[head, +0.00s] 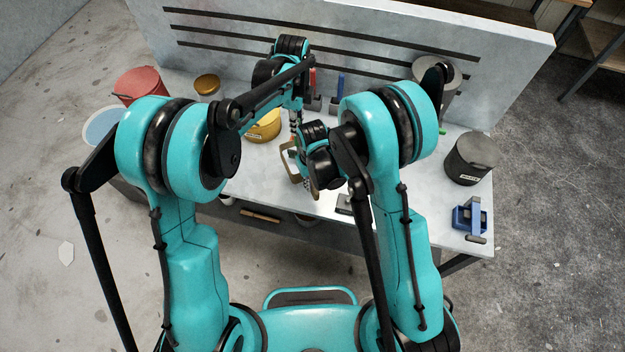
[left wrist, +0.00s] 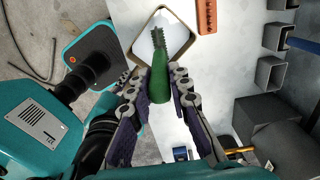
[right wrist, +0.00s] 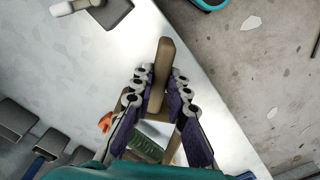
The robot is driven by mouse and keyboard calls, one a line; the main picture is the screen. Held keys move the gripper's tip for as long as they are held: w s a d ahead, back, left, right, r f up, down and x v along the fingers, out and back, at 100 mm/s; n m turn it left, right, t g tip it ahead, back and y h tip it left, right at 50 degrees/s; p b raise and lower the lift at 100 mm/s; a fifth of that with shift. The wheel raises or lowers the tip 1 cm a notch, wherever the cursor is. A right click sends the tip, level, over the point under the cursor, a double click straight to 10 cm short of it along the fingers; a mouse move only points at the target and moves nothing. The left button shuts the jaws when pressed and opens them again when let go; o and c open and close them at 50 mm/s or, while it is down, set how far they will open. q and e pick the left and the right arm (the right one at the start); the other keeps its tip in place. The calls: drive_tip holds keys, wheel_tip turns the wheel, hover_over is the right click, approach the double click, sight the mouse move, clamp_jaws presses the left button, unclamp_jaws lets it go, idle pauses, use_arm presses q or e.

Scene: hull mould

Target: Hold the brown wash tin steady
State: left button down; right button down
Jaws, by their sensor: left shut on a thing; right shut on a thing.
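The brown wash tin (left wrist: 187,43) is a square, brown-rimmed tin with a pale inside in the left wrist view. In the head view it sits near the bench's front edge, partly hidden by my right arm. My right gripper (right wrist: 157,82) is shut on a brown bar-like part of the tin (right wrist: 163,62). My left gripper (left wrist: 160,72) is shut on the green handle of a brush (left wrist: 160,88), whose dark bristles point over the tin's opening. Whether the bristles touch the tin is unclear. Part of the green brush (right wrist: 147,148) also shows beyond my right fingers in the right wrist view.
A black bucket (head: 471,160) and a blue clamp-like tool (head: 470,217) are at the right. A grey slotted panel (head: 380,60) closes off the back.

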drive_tip(key=shift+f, duration=4.05)
drive_tip(key=shift+s, duration=0.1)
drive_tip(key=c, duration=1.5)
unclamp_jaws()
clamp_jaws()
